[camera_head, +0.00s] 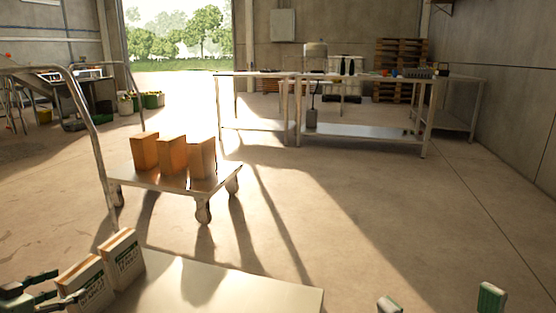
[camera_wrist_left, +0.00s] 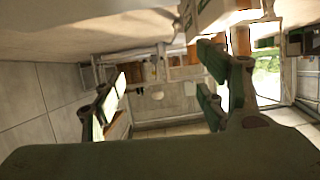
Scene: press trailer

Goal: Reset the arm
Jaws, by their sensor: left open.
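My left gripper (camera_head: 70,284) is at the bottom left of the head view, with its fingers apart beside two upright white cartons with green print. The nearer carton (camera_head: 91,287) is beside the fingers and the other carton (camera_head: 124,258) stands just behind it. In the left wrist view the fingers (camera_wrist_left: 160,103) are wide apart with nothing gripped; a pale carton (camera_wrist_left: 216,14) shows at the top, close to the right finger. Two separate greenish tips of my right gripper (camera_head: 440,300) show at the bottom right; the rest is cut off.
The cartons stand on a pale tabletop (camera_head: 240,292) at the bottom. Beyond it is a trolley (camera_head: 215,185) with three orange-brown boxes (camera_head: 172,154). Metal workbenches (camera_head: 360,131) stand at the back. The concrete floor to the right is clear.

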